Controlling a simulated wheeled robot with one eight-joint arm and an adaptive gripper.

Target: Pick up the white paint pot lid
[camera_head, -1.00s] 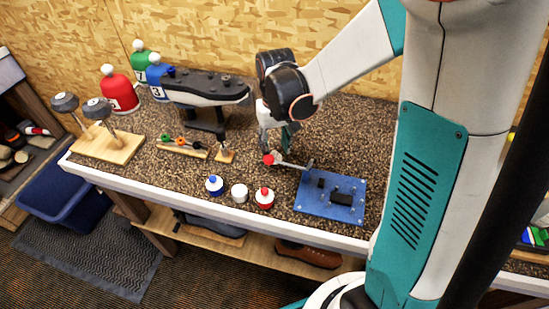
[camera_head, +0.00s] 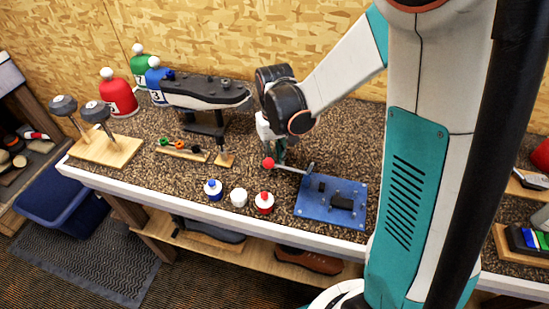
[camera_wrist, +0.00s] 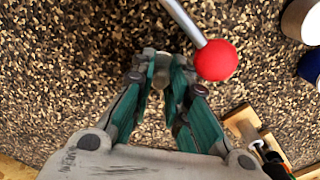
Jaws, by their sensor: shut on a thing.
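My gripper (camera_wrist: 160,85) is low over the speckled bench top, its fingers closed around a small pale round thing (camera_wrist: 158,78), which appears to be the white paint pot lid; the fingers hide most of it. In the head view my gripper (camera_head: 278,158) is just behind the red-ball lever and largely hidden by my wrist. The white paint pot (camera_head: 239,198) stands at the front of the bench, between the blue-topped pot (camera_head: 213,190) and the red-topped pot (camera_head: 264,203). No raised knob is clear on it.
The lever's red ball (camera_wrist: 216,60) is close beside my fingertips. Its rod leads to a blue plate (camera_head: 325,211) carrying black blocks. A wooden rack with coloured pieces (camera_head: 183,151), a shoe-shaped form (camera_head: 205,91) and a wooden stand (camera_head: 107,151) are to the left.

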